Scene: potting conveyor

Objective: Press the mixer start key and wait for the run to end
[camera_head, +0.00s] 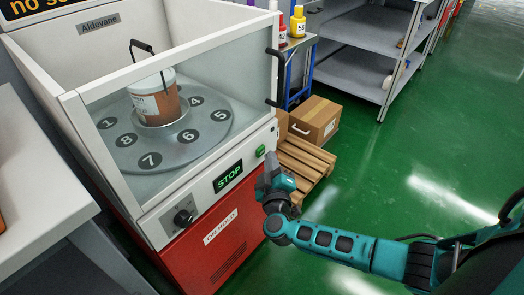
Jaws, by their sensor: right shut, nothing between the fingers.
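The mixer (205,255) is a red and white cabinet with a clear-walled chamber on top. Inside, a tub with a raised black handle (152,103) stands on a grey turntable (185,153) with numbered spots. A small green key (260,151) is at the right end of the front panel. A display (227,177) shows STOP in green letters. My right gripper (268,164) is shut and empty, close beside the green key; I cannot tell whether it touches. My left gripper is out of view.
A black knob (183,217) and an ON HOLD label (220,227) are on the mixer front. A cardboard box (316,121) and a wooden pallet (303,160) lie behind my right gripper. A grey shelf (360,70) stands farther back. Green floor is clear at right.

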